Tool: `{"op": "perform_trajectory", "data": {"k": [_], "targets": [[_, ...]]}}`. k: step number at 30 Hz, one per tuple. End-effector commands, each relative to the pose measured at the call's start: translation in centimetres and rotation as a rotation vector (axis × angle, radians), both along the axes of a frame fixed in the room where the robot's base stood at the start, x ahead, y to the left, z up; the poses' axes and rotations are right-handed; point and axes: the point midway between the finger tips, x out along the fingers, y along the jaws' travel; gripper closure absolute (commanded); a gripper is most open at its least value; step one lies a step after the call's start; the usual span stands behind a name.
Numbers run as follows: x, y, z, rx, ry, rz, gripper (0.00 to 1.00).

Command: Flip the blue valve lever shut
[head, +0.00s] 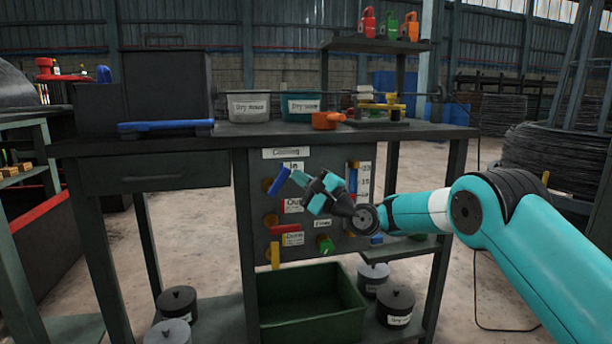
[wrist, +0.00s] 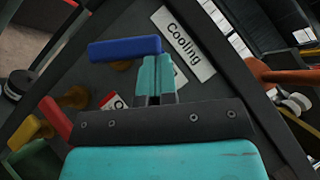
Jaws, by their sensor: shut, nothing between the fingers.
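The blue valve lever (head: 277,182) is on the dark panel under the bench, at the panel's upper left, slanting up to the right. In the wrist view the blue lever (wrist: 122,48) lies crosswise, its right end beside my fingertips. My gripper (head: 292,174) has turquoise fingers, pressed together with nothing between them, just right of the lever. The shut fingers also show in the wrist view (wrist: 158,66). Whether they touch the lever I cannot tell. A white "Cooling" label (wrist: 184,42) is beyond the fingers. My gripper hides part of the panel's middle.
Below the blue lever are a red lever (head: 286,229), a yellow lever (head: 275,256) and a green knob (head: 325,245). A green bin (head: 310,305) stands underneath. The bench top (head: 230,131) overhangs the panel.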

Motion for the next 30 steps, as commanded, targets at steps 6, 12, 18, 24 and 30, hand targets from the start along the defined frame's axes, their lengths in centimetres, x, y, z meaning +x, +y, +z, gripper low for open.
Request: {"op": "perform_trajectory", "data": {"k": [6,12,18,24,30], "targets": [[-0.2,0.8,2.1,-0.196,-0.048,0.001,1.00],[-0.4,1.7,2.9,-0.355,-0.088,0.000,1.00],[-0.6,2.5,3.2,-0.476,-0.117,0.001,1.00],[-0.7,2.9,3.2,-0.549,-0.134,0.000,1.00],[-0.8,3.1,3.1,-0.581,-0.143,0.000,1.00]]}}
